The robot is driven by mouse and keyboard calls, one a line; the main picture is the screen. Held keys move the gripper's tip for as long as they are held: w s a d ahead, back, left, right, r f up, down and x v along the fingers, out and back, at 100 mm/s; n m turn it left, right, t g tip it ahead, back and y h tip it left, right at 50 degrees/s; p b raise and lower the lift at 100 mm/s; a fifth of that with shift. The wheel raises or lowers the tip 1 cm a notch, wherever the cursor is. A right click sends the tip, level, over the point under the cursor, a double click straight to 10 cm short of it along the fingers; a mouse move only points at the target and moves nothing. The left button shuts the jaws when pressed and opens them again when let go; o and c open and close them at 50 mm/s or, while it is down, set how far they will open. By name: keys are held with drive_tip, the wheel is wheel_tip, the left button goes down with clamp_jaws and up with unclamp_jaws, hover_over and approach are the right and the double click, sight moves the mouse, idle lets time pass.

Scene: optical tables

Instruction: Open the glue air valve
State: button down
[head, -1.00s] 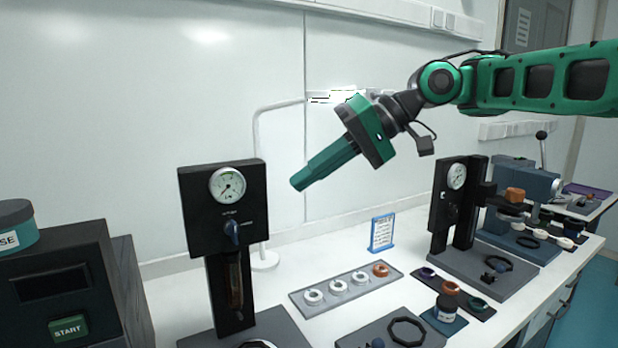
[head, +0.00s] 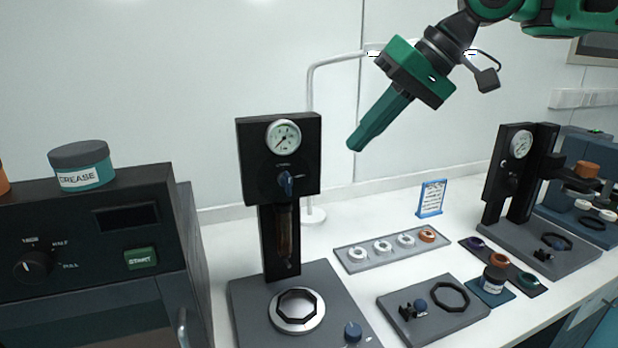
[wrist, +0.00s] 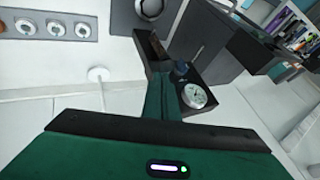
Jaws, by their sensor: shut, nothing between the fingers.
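The glue station is a black upright panel (head: 250,160) with a round pressure gauge (head: 283,137) at its top. Below the gauge is a blue valve knob (head: 286,183), its handle pointing roughly up and down. A brownish glue syringe (head: 286,235) hangs under it. My gripper (head: 352,145) is shut and empty, in the air to the right of the panel at about gauge height, apart from the knob. In the wrist view the gauge (wrist: 194,96) and the dark blue knob (wrist: 181,69) show just beyond my fingers.
A grey base plate with a ring holder (head: 298,311) lies under the syringe. A dark machine with a green START button (head: 140,259) stands at left, a grease jar (head: 81,166) on top. A tray of rings (head: 391,248) and a blue-framed sign (head: 431,198) are at right. A second gauge stand (head: 520,145) is farther right.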

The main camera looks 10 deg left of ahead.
sight(288, 184)
drive_tip(key=a+f, duration=0.8)
drive_tip(key=a, duration=0.1)
drive_tip(key=shift+s+a, duration=0.25)
drive_tip(key=shift+s, duration=0.15)
idle(0.5)
